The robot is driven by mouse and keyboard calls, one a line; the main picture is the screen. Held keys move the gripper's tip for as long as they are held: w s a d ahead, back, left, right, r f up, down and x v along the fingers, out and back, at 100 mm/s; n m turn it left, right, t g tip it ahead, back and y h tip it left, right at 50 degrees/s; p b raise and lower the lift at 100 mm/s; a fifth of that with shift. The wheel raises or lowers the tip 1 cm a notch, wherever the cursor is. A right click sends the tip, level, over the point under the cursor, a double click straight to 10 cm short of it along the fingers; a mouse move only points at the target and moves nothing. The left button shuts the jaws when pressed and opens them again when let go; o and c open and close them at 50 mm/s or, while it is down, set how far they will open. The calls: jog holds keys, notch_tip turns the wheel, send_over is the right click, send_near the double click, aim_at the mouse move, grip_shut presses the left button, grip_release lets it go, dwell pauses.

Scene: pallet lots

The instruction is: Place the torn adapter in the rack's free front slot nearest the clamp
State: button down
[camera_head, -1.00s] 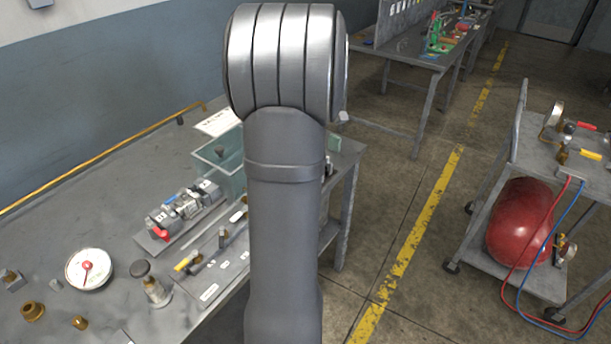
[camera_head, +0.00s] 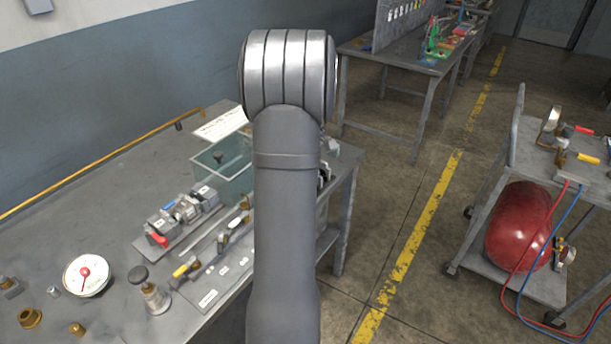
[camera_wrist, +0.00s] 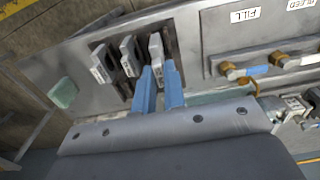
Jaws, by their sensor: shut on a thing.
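In the wrist view my gripper (camera_wrist: 160,72) has blue fingers closed around a light grey labelled piece (camera_wrist: 156,47), which I take for the adapter. No tear can be made out on it. The piece is at a dark slot of the rack (camera_wrist: 122,84); whether it is seated or still held above cannot be told. Two similar grey pieces, one in the middle (camera_wrist: 129,55) and one at the left (camera_wrist: 101,66), stand beside it in dark slots. In the head view my arm hides the gripper and the rack. I cannot identify the clamp with certainty.
A panel with FILL and BLEED labels and brass fittings (camera_wrist: 232,70) lies right of the fingers. A pale green block (camera_wrist: 62,93) is at the left. In the head view the bench holds a teal bin (camera_head: 211,176), a gauge (camera_head: 87,276) and a valve assembly (camera_head: 180,215).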

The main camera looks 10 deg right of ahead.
jog(key=shift+w+a+f, duration=0.2)
jog(key=shift+f, duration=1.95)
jog(key=shift+f, duration=0.1)
jog(key=c, duration=1.5)
grip_release()
notch_tip(320, 180, up, 12)
jog(key=shift+r, duration=0.15)
